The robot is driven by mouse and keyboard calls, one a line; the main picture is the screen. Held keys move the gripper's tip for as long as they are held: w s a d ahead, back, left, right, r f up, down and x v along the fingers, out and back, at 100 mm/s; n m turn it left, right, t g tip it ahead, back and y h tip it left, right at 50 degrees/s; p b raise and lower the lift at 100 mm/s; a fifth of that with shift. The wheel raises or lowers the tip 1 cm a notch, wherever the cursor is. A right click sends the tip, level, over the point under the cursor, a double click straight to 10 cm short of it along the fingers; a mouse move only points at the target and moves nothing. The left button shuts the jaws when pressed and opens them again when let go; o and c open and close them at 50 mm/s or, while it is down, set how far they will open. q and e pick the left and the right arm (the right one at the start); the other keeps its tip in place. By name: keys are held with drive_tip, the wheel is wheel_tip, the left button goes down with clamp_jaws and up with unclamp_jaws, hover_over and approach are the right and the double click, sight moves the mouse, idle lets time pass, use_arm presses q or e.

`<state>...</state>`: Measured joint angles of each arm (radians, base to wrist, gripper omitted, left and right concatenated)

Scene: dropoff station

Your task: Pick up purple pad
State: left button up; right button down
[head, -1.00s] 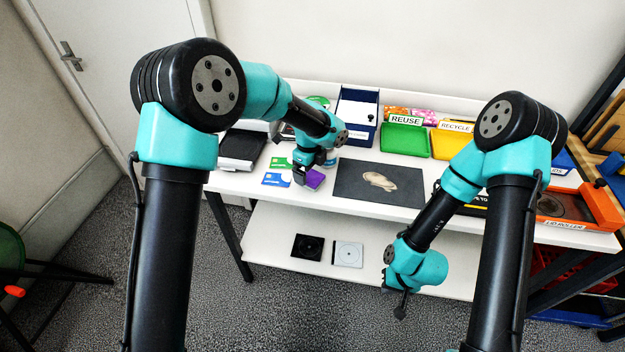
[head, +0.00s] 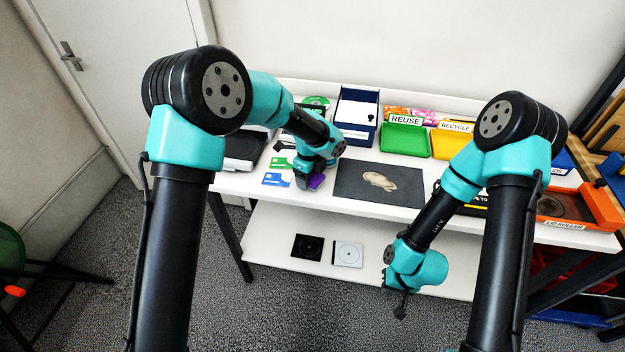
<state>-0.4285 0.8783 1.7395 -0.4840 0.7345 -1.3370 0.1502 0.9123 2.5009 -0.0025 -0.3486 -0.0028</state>
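The purple pad (head: 317,181) lies near the front edge of the white table, just left of the dark mat. My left gripper (head: 308,183) points down right at the pad and covers much of it. One dark finger shows at the pad's left side; the other finger is hidden, so I cannot tell whether the gripper is open or shut on it. My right gripper (head: 401,302) hangs low in front of the lower shelf, far from the pad, and its finger gap is too small to read.
Green and blue cards (head: 277,179) lie left of the pad. A dark mat (head: 345,182) with a beige item is to the right. A blue box (head: 357,112), a green REUSE tray (head: 405,138) and a yellow RECYCLE tray (head: 447,142) stand behind. Two square cases (head: 348,254) lie on the lower shelf.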

use_arm(q)
drive_tip(key=c, duration=0.6)
drive_tip(key=shift+r, duration=0.1)
drive_tip(key=shift+r, duration=1.8)
drive_tip(key=s+r, duration=0.1)
drive_tip(key=s, duration=1.5)
drive_tip(key=shift+d+r, duration=0.1)
